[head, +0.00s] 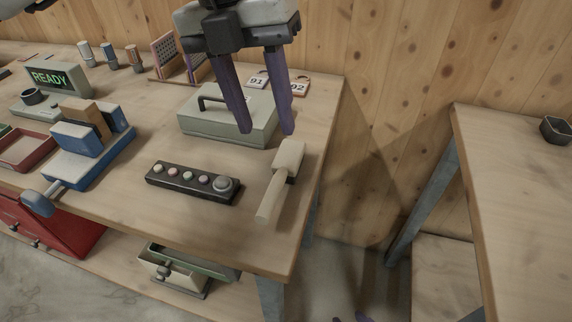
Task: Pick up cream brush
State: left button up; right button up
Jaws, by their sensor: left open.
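The cream brush (272,195) lies near the right end of the workbench, its blocky head toward the wall and its handle toward the front edge. A dark strip shows along the head's right side. My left gripper (267,131) comes down from the top with its two purple fingers apart and nothing between them. Its right fingertip appears just above the brush head in the picture; I cannot tell the height gap. A small purple tip at the bottom edge looks like part of my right gripper (364,319); most of it is out of frame.
A grey-green box with a handle (205,128) stands behind the fingers. A dark button panel (192,182) lies left of the brush. A blue clamp-like fixture (92,160) and a red tray (25,150) are farther left. Beyond the bench's right edge (322,155) is a gap, then another table (520,170).

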pick_arm(q)
send_over(278, 174)
jog(key=f, duration=0.4)
jog(key=a+f, duration=0.1)
jog(key=shift+w+f, duration=0.25)
jog(key=shift+f, duration=0.15)
jog(key=f, duration=0.5)
jog(key=shift+s+d, duration=0.3)
jog(key=shift+d, duration=0.1)
jog(key=shift+c, duration=0.4)
jog(key=shift+r, duration=0.1)
grip_shut()
